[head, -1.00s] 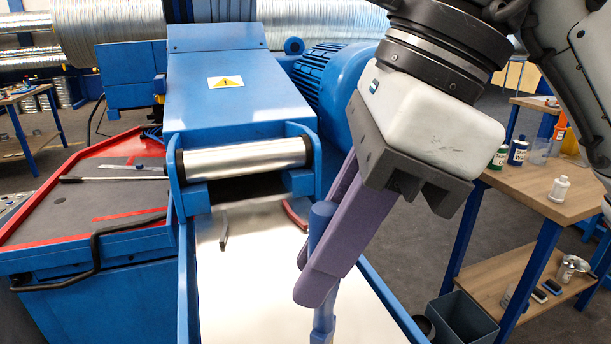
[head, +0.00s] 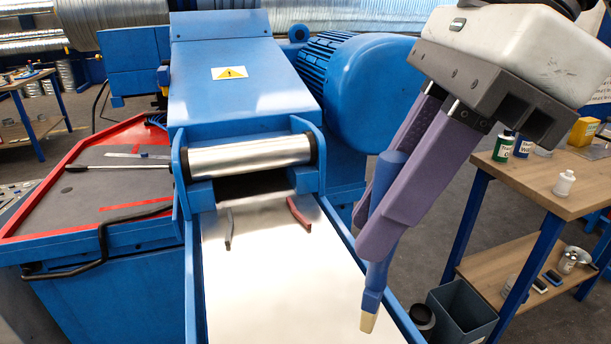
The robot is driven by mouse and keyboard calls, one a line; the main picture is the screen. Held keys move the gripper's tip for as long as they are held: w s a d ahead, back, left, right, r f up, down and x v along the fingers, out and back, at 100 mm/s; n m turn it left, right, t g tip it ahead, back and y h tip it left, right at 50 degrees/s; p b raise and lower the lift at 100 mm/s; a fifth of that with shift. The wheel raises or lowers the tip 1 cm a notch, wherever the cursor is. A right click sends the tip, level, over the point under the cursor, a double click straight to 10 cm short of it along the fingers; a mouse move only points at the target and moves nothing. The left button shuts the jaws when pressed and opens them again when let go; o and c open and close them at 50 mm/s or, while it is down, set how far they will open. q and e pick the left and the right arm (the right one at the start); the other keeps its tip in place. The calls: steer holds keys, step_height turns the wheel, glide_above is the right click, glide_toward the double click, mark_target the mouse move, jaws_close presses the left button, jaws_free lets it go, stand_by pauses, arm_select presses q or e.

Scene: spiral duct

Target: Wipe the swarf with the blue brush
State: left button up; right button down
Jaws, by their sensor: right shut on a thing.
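The blue brush (head: 391,190) is held in my right gripper (head: 385,225), whose purple fingers are shut on its handle. The brush points downward, slightly tilted, with its pale bristle tip (head: 369,322) over the right side of the shiny metal tray (head: 275,290). I cannot tell whether the tip touches the tray. My left gripper is not in view.
A blue machine (head: 245,85) with a steel roller (head: 245,158) stands behind the tray. A red-edged bench (head: 90,185) is at the left. At the right are a wooden table (head: 520,180) with bottles and a grey bin (head: 462,315). The tray has raised blue side rails.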

mark_target(401, 154)
steer(key=shift+r, duration=1.5)
